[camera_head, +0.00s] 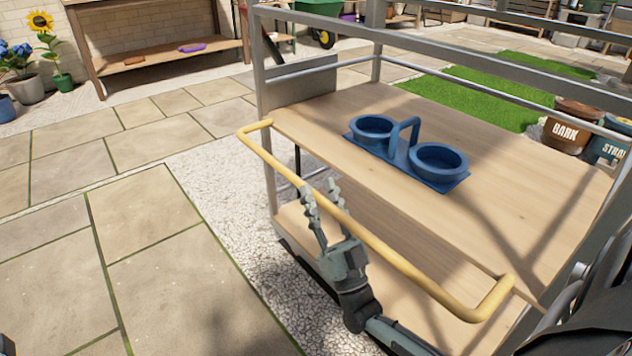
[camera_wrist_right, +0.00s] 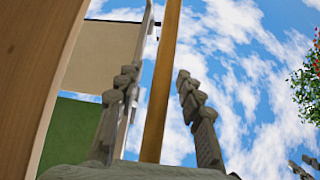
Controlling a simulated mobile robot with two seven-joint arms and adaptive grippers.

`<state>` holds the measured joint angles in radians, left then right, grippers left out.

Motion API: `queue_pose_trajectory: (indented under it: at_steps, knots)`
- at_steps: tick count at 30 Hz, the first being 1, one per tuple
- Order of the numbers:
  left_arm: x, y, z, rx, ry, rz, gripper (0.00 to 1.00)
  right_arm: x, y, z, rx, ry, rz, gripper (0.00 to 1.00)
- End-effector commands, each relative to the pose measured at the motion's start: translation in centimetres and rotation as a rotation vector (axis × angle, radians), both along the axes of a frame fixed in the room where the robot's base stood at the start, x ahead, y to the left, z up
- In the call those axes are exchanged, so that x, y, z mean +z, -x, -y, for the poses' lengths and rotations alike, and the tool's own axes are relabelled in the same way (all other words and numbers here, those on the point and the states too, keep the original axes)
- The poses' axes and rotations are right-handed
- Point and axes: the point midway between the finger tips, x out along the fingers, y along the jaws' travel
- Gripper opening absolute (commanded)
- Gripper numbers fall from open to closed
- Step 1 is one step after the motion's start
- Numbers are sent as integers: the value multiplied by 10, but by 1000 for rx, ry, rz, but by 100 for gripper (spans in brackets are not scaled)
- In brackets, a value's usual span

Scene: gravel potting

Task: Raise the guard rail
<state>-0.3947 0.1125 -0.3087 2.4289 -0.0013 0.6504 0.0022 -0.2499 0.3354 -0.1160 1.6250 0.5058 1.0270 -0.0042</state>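The guard rail (camera_head: 372,240) is a yellow U-shaped bar. It juts out from the front of a wooden-decked cart, at about the height of the upper deck. My right gripper (camera_head: 322,188) is at the rail's long bar, left of its middle, with its fingers pointing up. In the right wrist view the rail (camera_wrist_right: 162,75) runs between the two spread fingers (camera_wrist_right: 155,105), with a gap on each side. I cannot see contact. My left gripper (camera_wrist_right: 306,166) shows only small at the lower right edge of that view, with its fingertips apart.
On the upper deck (camera_head: 520,210) stands a blue double-cup caddy (camera_head: 405,150) with a handle. Grey posts and bars (camera_head: 430,62) frame the cart. Bark (camera_head: 570,128) and straw (camera_head: 606,148) tubs stand behind it. Open paving (camera_head: 150,270) lies to the left.

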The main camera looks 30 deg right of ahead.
Motion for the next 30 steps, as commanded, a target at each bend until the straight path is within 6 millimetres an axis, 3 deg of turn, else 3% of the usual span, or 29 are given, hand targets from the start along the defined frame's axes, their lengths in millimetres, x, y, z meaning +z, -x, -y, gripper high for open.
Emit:
queue_pose_trajectory:
  at_steps: [6, 16, 25, 30]
  knots:
    - [0, -1, 0, 0, -1, -4, 35, 17, -18, 2, 0, 1, 1, 38]
    - [0, -1, 0, 0, -2, -5, 35, 20, -21, 2, 0, 1, -1, 38]
    - [0, -1, 0, 0, -2, -5, 35, 19, -20, 2, 0, 0, -2, 0]
    - [-1, -1, 0, 0, -2, -6, 35, 19, -20, 2, 0, 0, -2, 0]
